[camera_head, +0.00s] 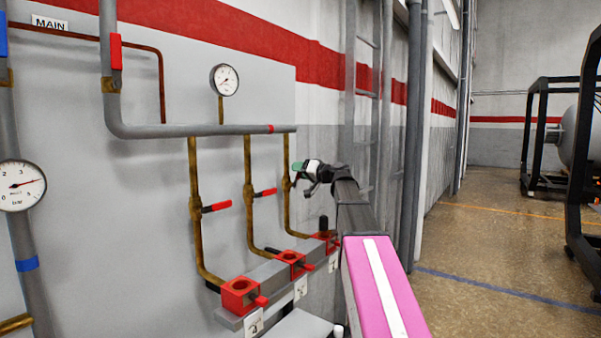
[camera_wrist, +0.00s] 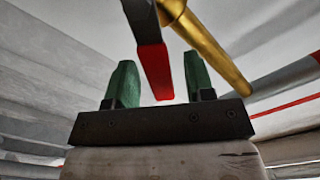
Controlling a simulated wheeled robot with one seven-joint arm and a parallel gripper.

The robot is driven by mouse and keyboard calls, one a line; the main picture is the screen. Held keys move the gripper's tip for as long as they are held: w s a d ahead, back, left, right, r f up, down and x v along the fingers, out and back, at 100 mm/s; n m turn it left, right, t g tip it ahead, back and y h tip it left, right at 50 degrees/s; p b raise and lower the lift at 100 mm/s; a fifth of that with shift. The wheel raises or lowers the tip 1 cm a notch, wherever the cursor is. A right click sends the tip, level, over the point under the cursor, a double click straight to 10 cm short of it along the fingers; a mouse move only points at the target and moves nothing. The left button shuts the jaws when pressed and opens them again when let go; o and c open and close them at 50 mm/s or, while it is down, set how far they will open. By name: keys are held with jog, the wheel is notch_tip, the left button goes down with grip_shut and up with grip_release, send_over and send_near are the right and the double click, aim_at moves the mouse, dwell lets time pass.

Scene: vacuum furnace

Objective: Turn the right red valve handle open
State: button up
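Three thin brass pipes drop from a grey pipe, each with a valve. The left red handle (camera_head: 217,206) and middle red handle (camera_head: 266,192) stick out sideways from their pipes. The right brass pipe (camera_head: 287,205) runs down beside my gripper (camera_head: 299,168); its handle is mostly hidden there. In the wrist view, a red handle (camera_wrist: 155,70) with a dark upper part reaches down between the green fingers of my gripper (camera_wrist: 160,80), beside a brass pipe (camera_wrist: 208,45). My gripper is open.
Red blocks (camera_head: 240,294) sit on a grey ledge below the pipes. A round gauge (camera_head: 224,79) is above the grey pipe (camera_head: 200,131). A ladder (camera_head: 366,95) stands on the wall behind my arm. The floor (camera_head: 480,245) at right is open.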

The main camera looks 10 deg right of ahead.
jog(key=v, duration=1.1)
jog(key=shift+w, duration=0.1)
